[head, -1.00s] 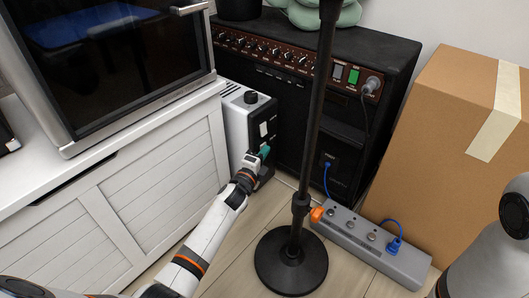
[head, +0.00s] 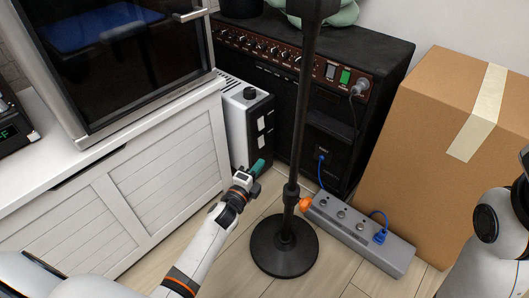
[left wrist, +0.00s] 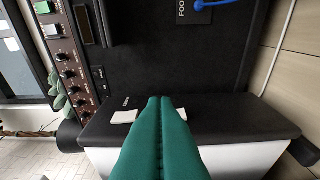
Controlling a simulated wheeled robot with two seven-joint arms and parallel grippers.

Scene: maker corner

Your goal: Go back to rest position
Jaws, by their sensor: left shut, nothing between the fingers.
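My left gripper (head: 257,168) comes in from the lower left in the head view. Its teal fingers are together with nothing between them, close to the front of a white box with a black front panel (head: 262,115). In the left wrist view the teal fingers (left wrist: 161,105) lie side by side and shut, pointing at the black panel (left wrist: 225,120) with its white rocker switches. Whether the fingertips touch it is unclear. Part of my right arm shows at the right edge of the head view; its gripper is out of view.
A black stand (head: 284,246) rises just right of my left gripper. Behind it is a black amplifier (head: 375,75). A grey power strip (head: 360,235) with a blue plug lies on the floor beside a cardboard box (head: 425,150). A white cabinet (head: 150,200) is at left.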

